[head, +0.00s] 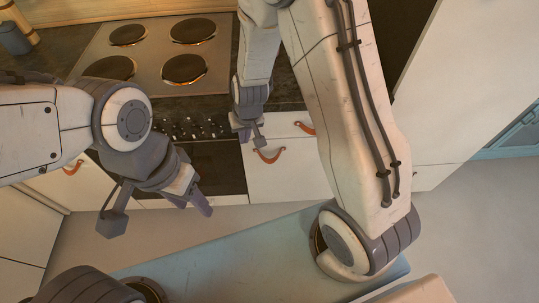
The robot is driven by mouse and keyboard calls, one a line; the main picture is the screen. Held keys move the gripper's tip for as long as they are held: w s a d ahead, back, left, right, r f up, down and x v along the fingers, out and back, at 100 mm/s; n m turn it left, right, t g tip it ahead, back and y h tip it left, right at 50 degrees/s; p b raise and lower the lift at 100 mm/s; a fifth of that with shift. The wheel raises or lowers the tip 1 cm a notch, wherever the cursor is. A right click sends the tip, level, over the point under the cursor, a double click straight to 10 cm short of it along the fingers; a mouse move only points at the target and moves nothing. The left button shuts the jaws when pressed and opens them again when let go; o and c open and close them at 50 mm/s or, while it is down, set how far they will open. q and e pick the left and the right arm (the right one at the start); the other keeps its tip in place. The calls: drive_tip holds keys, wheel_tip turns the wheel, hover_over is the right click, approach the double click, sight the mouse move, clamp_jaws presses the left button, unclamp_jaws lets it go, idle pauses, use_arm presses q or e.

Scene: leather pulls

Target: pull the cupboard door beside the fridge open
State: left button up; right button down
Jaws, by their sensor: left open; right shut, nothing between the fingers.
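A white cupboard door (285,178) with an orange-brown leather pull (268,155) near its top stands right of the oven. It looks closed. A tall white front at the right (470,80) may be the fridge; my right arm covers part of the space between. My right gripper (250,138) is shut and empty, just above and left of that leather pull in the picture; I cannot tell whether it touches anything. My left gripper (157,214) is open and empty, in front of the oven, left of the door and away from the pull.
A second leather pull (304,128) is on the white front above the door, partly behind my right arm. A hob (150,50) with several round plates lies in the dark worktop above the oven (220,165). Another leather pull (72,167) is at the left. Pale floor (450,230) is clear at right.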

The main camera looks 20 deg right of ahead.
drive_tip(key=w+d+f+m+h+b, duration=0.25)
drive_tip(key=d+f, duration=0.75)
drive_tip(key=f, duration=0.5)
use_arm(q)
wheel_tip(320, 180, down, 5)
drive_tip(key=shift+r+b, duration=0.2)
drive_tip(key=shift+b, duration=0.15)
use_arm(e)
approach(271, 156)
drive_tip(key=shift+m+t+y, duration=0.25)
drive_tip(key=shift+t+y, duration=0.1)
drive_tip(key=shift+t, duration=0.05)
drive_tip(key=f, duration=0.5)
drive_tip(key=shift+s+d+f, duration=0.1)
drive_tip(key=shift+d+f, duration=0.1)
drive_tip(key=shift+d, duration=0.15)
